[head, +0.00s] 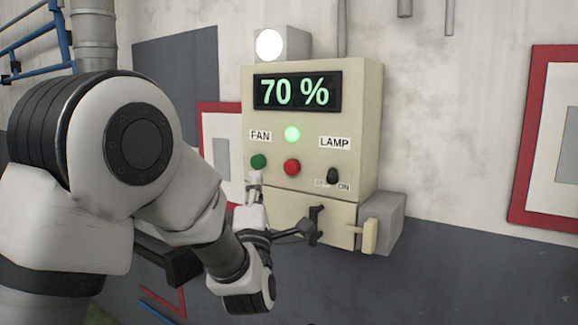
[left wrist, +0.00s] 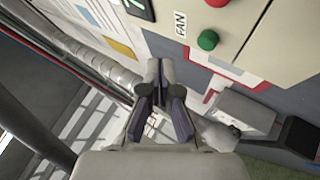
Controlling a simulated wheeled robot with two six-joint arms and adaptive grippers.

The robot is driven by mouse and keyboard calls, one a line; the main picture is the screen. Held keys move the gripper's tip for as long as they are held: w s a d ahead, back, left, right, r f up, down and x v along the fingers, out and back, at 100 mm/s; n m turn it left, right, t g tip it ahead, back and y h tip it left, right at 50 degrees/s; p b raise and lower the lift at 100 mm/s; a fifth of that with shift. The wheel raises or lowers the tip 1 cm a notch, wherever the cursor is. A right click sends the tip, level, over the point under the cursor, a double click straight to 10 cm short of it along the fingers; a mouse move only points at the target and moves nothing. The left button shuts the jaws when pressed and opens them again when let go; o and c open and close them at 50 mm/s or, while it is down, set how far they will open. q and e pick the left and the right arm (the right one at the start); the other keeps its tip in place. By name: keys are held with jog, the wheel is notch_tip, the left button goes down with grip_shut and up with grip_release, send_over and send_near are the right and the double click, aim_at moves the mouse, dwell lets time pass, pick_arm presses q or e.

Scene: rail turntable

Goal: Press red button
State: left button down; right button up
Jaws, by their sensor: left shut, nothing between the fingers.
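The red button (head: 291,167) is a round knob on the cream control panel (head: 228,80), right of the green button (head: 258,161). In the left wrist view the red button (left wrist: 215,3) is cut by the top edge, with the green button (left wrist: 208,40) below it. My left gripper (head: 255,178) is shut and empty, with its fingertips just below the green button and left of the red one in the head view. In the left wrist view its fingertips (left wrist: 160,66) are left of both buttons. I cannot tell its distance from the panel. My right gripper is not in view.
The display (head: 297,91) reads 70 %, above a lit green light (head: 292,134). A black lamp switch (head: 333,176) is to the right.

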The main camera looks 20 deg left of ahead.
aim_at(291, 167)
pick_arm(q)
jog(key=w+p, duration=0.1)
jog(key=w, duration=0.5)
jog(key=w+d+p, duration=0.1)
jog(key=w, duration=0.2)
jog(key=shift+f+p, duration=0.15)
jog(key=shift+p, duration=0.2)
dwell(1.1)
jog(key=shift+w+b, duration=0.45)
